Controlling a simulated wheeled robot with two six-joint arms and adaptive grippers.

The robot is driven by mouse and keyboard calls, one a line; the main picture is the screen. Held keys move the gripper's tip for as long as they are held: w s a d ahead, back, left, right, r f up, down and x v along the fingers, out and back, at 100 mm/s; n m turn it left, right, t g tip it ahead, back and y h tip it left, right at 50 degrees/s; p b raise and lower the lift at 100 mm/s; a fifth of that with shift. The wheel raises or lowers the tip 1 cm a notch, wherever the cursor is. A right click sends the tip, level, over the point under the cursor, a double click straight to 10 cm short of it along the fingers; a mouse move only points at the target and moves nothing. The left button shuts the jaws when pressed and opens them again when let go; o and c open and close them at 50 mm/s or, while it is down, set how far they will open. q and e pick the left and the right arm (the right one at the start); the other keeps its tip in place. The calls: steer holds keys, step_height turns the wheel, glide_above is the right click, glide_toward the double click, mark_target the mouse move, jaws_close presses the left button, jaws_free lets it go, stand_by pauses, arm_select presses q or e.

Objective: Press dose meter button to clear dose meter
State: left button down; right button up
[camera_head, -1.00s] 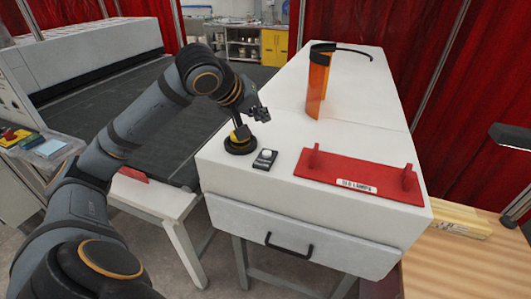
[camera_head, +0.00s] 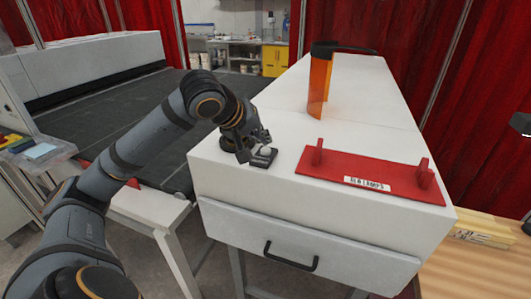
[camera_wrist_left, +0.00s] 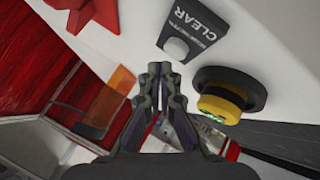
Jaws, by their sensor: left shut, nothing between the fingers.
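The dark box with the white label "CLEAR" (camera_wrist_left: 196,25) carries a pale round button (camera_wrist_left: 176,49). In the head view the box (camera_head: 264,158) lies on the white cabinet top near its front left corner. The round black and yellow dose meter (camera_wrist_left: 230,94) sits beside it in the left wrist view, with a green display. In the head view my left gripper hides it. My left gripper (camera_head: 256,142) is over the box, close to the button. In the left wrist view its fingertips (camera_wrist_left: 160,70) are shut and empty, just short of the button. Contact cannot be told. My right gripper is not in view.
A red holder (camera_head: 370,181) with two pegs lies to the right of the box. The white cabinet (camera_head: 300,235) has a handled drawer. A dark conveyor bed (camera_head: 120,125) is at left.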

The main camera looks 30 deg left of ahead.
mark_target(263, 150)
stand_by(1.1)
arm_select(q)
steer(key=shift+f+b, duration=0.4)
steer(key=shift+f+b, duration=0.45)
stand_by(0.6)
steer(key=shift+r, duration=0.1)
steer(key=shift+r+p, duration=0.8)
steer(key=shift+p, duration=0.15)
step_height(263, 150, up, 5)
steer(key=p, duration=0.5)
steer(key=shift+r, duration=0.1)
